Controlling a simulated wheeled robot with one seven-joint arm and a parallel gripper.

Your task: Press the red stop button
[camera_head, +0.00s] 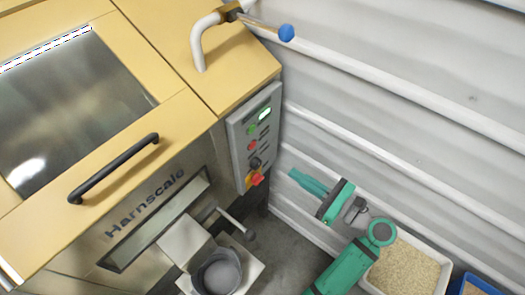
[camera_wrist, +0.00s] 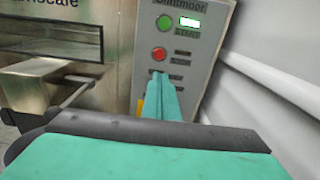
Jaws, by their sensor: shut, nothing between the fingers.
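The red stop button (camera_head: 252,147) is on the grey control panel (camera_head: 240,148) on the side of the machine, below a green button (camera_head: 253,130). In the wrist view the red button (camera_wrist: 159,54) shows whole and uncovered, under the green button (camera_wrist: 164,22). My gripper (camera_head: 292,173) is shut and empty, to the right of the panel and apart from it in the head view. In the wrist view its fingertips (camera_wrist: 158,75) point at the panel, just below the red button in the picture. They cover the lower part of the panel.
A red and yellow rotary switch (camera_head: 256,179) and a black knob (camera_head: 255,163) sit lower on the panel. A valve handle with a blue ball (camera_head: 286,33) sticks out above. A ribbed white wall stands right. A bin of grain (camera_head: 445,277) stands on the floor.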

